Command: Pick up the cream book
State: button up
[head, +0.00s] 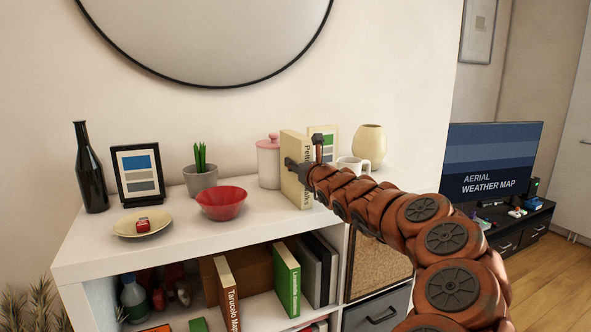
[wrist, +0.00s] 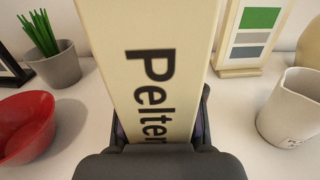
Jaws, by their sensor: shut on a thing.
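The cream book (head: 292,160) stands upright on top of the white shelf, its spine lettered in dark print. In the wrist view the cream book (wrist: 155,50) fills the middle, with "Pelter" readable on its spine. My gripper (head: 304,168) reaches it from the right at about mid-height. In the wrist view my gripper (wrist: 160,140) has a finger on each side of the book and is shut on it. Whether the book's bottom edge touches the shelf top is hard to tell.
A red bowl (head: 221,202), a potted plant (head: 200,178) and a pink-lidded jar (head: 268,162) stand left of the book. A white mug (wrist: 292,108), a cream-framed picture (wrist: 250,35) and a cream vase (head: 369,143) stand right. The shelf's front strip (head: 250,225) is clear.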

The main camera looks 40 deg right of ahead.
grip_shut()
